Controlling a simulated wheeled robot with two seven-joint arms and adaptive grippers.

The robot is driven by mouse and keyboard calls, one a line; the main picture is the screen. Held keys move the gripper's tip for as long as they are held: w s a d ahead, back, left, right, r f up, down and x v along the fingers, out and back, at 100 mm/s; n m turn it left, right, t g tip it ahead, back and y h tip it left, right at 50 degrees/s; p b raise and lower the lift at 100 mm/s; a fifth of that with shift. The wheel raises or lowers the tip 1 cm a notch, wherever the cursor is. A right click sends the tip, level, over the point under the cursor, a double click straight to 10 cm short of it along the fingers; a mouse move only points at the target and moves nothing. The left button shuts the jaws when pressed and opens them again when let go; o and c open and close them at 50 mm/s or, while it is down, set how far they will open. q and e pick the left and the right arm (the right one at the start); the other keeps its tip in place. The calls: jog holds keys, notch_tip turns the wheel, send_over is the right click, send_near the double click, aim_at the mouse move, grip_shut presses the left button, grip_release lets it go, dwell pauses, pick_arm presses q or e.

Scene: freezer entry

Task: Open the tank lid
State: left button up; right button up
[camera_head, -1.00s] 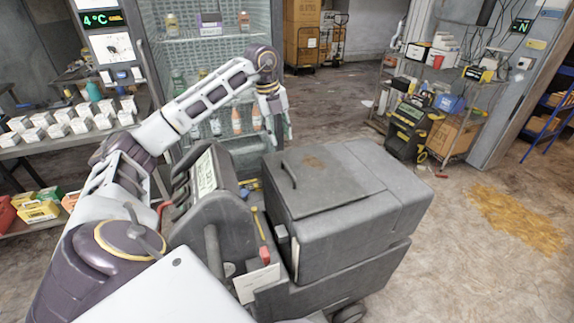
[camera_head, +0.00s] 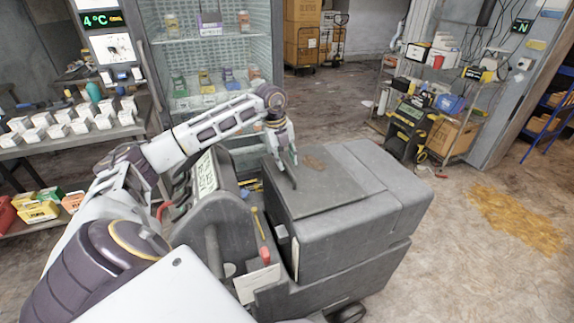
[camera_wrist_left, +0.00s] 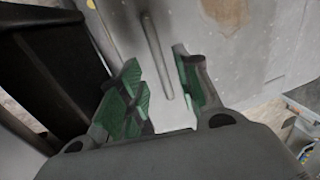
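The tank lid (camera_head: 335,190) is a flat dark grey panel with a brown stain, lying shut on the grey floor-cleaning machine (camera_head: 345,245). Its dark bar handle (camera_head: 290,182) runs along the lid's left side, partly hidden by my left gripper (camera_head: 286,158) in the head view. In the left wrist view, my left gripper (camera_wrist_left: 154,58) is open, with green-padded fingers apart. The handle (camera_wrist_left: 157,45) shows in the gap between them, over the pale lid surface (camera_wrist_left: 205,45). I cannot tell whether the fingers touch it. My right gripper is not in view.
The machine's control console (camera_head: 215,200) stands just left of the lid, beneath my left arm. A glass-front fridge (camera_head: 205,60) is behind, and a table with white boxes (camera_head: 75,125) is at left. Open floor (camera_head: 460,260) lies to the right.

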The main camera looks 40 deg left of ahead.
aim_at(288, 168)
pick_arm(q)
jog(key=shift+w+d+f, duration=0.1)
jog(key=shift+w+f, duration=0.1)
jog(key=shift+f, duration=1.3)
jog(key=c, duration=0.7)
grip_shut()
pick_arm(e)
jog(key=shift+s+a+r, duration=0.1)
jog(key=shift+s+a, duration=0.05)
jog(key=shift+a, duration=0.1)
